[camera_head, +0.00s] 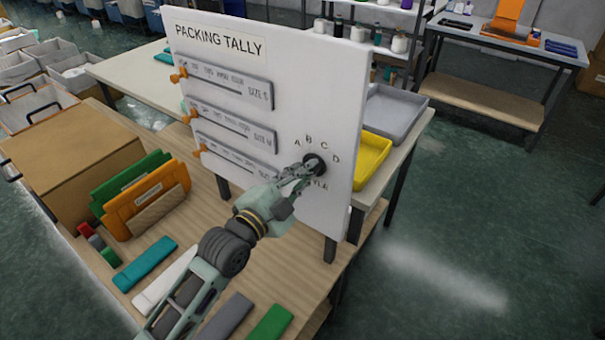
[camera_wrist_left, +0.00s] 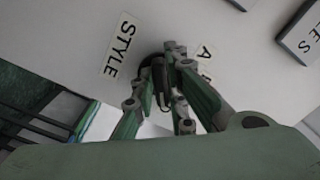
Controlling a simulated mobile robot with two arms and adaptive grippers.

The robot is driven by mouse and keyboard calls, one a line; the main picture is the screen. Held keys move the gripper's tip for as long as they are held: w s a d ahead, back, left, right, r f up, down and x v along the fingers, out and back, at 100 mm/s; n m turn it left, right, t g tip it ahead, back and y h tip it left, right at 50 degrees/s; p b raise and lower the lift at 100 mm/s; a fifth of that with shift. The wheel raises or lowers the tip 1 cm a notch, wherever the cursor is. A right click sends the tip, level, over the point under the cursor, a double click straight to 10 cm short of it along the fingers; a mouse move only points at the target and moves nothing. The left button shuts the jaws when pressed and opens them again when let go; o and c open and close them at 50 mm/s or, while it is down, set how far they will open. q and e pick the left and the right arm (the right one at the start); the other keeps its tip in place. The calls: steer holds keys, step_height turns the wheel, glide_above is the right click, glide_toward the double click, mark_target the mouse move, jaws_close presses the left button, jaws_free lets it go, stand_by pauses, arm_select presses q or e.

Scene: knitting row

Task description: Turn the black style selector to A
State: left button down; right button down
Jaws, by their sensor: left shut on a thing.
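The black style selector (camera_head: 315,163) is a round knob on the lower right of the white packing tally board (camera_head: 310,90). The letters A, B, C and D arc above it, with A at the left. My left gripper (camera_head: 303,174) reaches it from the lower left and is shut on it. In the left wrist view the gripper's fingers (camera_wrist_left: 165,85) close around the black knob (camera_wrist_left: 150,68), between the STYLE label (camera_wrist_left: 121,46) and the A label (camera_wrist_left: 205,55). The fingers partly hide the knob, so I cannot tell which letter it points to. My right gripper is not in view.
Three grey slider panels with orange knobs (camera_head: 182,75) are on the board's left. Green and orange folders (camera_head: 150,198), a cardboard box (camera_head: 75,150) and coloured folded pieces lie on the wooden table. A yellow tray (camera_head: 372,157) and a grey tray (camera_head: 395,112) stand behind the board.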

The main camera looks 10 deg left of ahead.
arm_select(q)
steer(key=shift+n, duration=0.3)
steer(key=n+p, duration=0.2)
steer(key=n, duration=0.5)
steer(key=n+p, duration=0.2)
steer(key=n, duration=0.5)
steer(key=d+n+p, duration=0.1)
steer(key=n+p, duration=0.2)
steer(key=n, duration=0.3)
steer(key=shift+s+f+n, duration=0.1)
steer(key=shift+s+n, duration=0.1)
steer(key=shift+n, duration=0.2)
steer(key=c, duration=1.8)
jaws_free()
steer(key=shift+o, duration=0.2)
steer(key=v, duration=1.2)
